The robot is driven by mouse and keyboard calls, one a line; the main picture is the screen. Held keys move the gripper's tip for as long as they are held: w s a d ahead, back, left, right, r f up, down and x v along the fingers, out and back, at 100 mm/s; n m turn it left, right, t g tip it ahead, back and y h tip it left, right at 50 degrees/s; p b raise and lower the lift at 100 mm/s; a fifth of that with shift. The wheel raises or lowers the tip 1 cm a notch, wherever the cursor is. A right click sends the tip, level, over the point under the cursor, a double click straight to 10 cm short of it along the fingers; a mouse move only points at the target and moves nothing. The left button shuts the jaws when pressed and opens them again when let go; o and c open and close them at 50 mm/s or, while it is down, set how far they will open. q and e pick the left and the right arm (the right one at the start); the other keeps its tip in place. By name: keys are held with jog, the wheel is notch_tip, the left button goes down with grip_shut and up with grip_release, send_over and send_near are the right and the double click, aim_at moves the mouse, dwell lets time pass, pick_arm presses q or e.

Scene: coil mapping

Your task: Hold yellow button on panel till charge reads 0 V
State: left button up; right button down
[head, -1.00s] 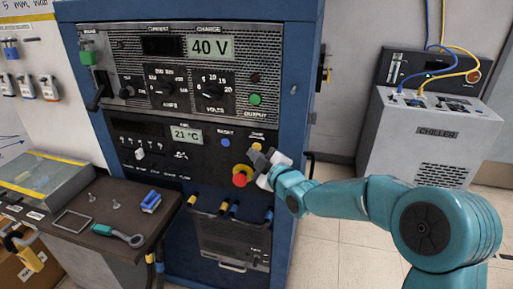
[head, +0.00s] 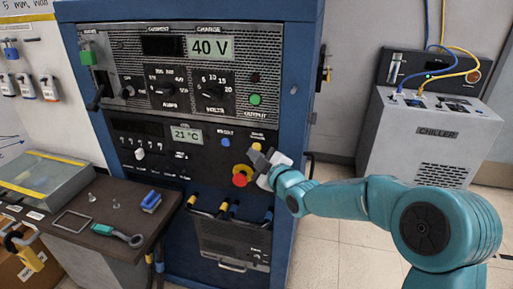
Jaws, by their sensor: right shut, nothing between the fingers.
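The panel (head: 189,174) is a black front in a blue cabinet. Its charge display (head: 210,47) reads 40 V. The yellow button (head: 256,147) is at the panel's right side, under a small label, and only its upper part shows. My right gripper (head: 254,157) is shut and empty, its dark fingertips at the button's lower edge and covering part of it. I cannot tell whether the button is pressed in. My left gripper is not in view.
A red knob on a yellow base (head: 240,177) sits just below the right fingertips. A blue button (head: 226,142) is to the left and a green one (head: 255,99) above. A side table (head: 95,228) with small tools stands at left. A chiller (head: 432,135) stands at right.

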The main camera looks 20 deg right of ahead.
jog(key=shift+w+d+b, duration=0.25)
jog(key=shift+w+b, duration=0.1)
jog(key=shift+w+d, duration=0.25)
jog(key=shift+w, duration=0.05)
dwell(2.8)
dwell(1.9)
jog(key=shift+s+a+b, duration=0.5)
jog(key=shift+s+b, duration=0.15)
jog(key=shift+b, duration=0.5)
